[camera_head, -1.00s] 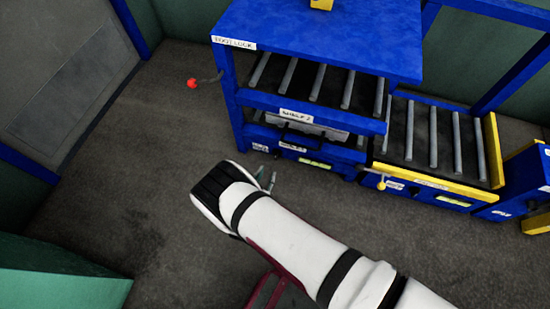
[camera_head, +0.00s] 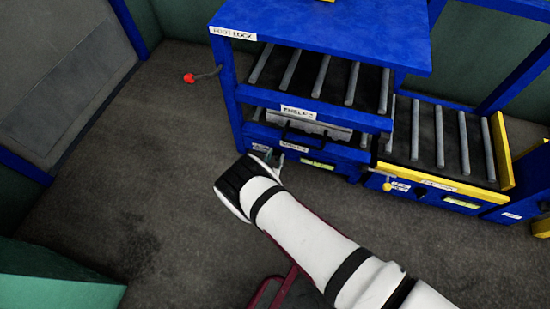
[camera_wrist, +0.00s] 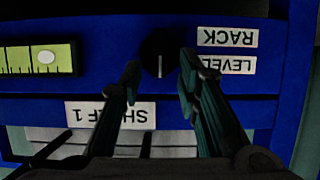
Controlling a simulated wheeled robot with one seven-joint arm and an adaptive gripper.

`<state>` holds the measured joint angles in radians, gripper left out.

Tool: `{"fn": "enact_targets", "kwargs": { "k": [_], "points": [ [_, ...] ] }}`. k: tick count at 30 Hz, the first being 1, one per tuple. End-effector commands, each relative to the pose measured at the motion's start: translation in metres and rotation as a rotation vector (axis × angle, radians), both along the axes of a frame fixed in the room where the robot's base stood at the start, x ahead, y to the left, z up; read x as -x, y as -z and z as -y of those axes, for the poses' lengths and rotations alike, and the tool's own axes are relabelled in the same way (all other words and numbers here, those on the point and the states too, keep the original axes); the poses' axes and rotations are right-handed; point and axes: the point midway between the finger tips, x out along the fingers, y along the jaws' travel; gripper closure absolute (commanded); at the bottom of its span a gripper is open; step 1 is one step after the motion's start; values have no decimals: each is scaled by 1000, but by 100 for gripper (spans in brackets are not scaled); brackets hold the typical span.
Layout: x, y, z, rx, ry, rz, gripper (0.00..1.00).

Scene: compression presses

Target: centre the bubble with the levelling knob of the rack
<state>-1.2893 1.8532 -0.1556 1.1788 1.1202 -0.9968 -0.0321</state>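The blue rack (camera_head: 345,30) stands at the upper right in the head view. Its black round levelling knob (camera_wrist: 159,50) has a pale pointer line, vertical in the wrist view. The label LEVEL RACK (camera_wrist: 227,50) appears upside down beside it. A green level vial (camera_wrist: 15,60) is at the left, with its left end cut off; its pale bubble (camera_wrist: 46,57) lies in the right part of the visible length. The vial also shows in the head view (camera_head: 317,164). My gripper (camera_wrist: 160,75) is open, one fingertip on each side of the knob. Contact cannot be told.
A SHELF 1 label (camera_wrist: 110,115) and a drawer-like front with a dark handle (camera_head: 300,137) are close by. A red-knobbed lever (camera_head: 190,78) sticks out at the rack's left. A yellow-edged roller unit (camera_head: 440,185) stands right. The floor at left is clear.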

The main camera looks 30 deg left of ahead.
Motion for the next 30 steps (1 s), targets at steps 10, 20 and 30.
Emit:
{"fn": "enact_targets", "kwargs": {
  "k": [10, 20, 30],
  "points": [
    [0, 0, 0, 0, 0, 0, 100],
    [0, -1, 2, -57, 0, -13, 100],
    [-2, 1, 10, -298, 3, -73, 100]
  ]
}}
